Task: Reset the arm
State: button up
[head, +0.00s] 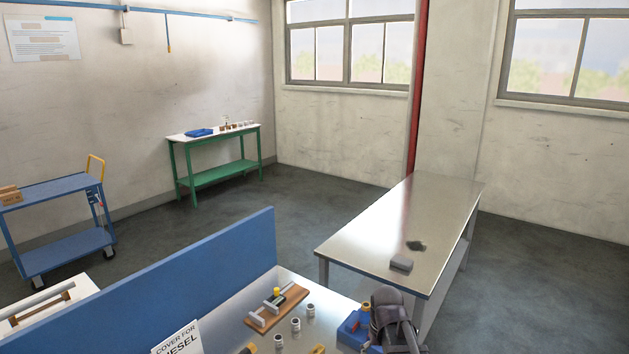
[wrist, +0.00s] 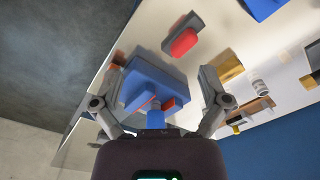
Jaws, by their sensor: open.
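My gripper (wrist: 161,72) is open in the wrist view, its two fingers spread on either side of a blue object (wrist: 150,85) with red parts. I cannot tell how far below the fingers the blue object is. In the head view my dark arm end (head: 390,312) is at the bottom, beside a blue object (head: 350,332) on the near bench (head: 235,325). The fingertips are hidden in that view.
A blue panel (head: 150,280) stands along the bench. A blue cart (head: 60,205) and a green table (head: 215,170) stand behind, with clear floor between.

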jog(key=s+f+m+b, duration=0.1)
jog(key=s, duration=0.7)
jog(key=shift+s+f, duration=0.2)
jog(key=shift+f, duration=0.2)
jog(key=shift+d, duration=0.15)
jog(key=shift+d, duration=0.3)
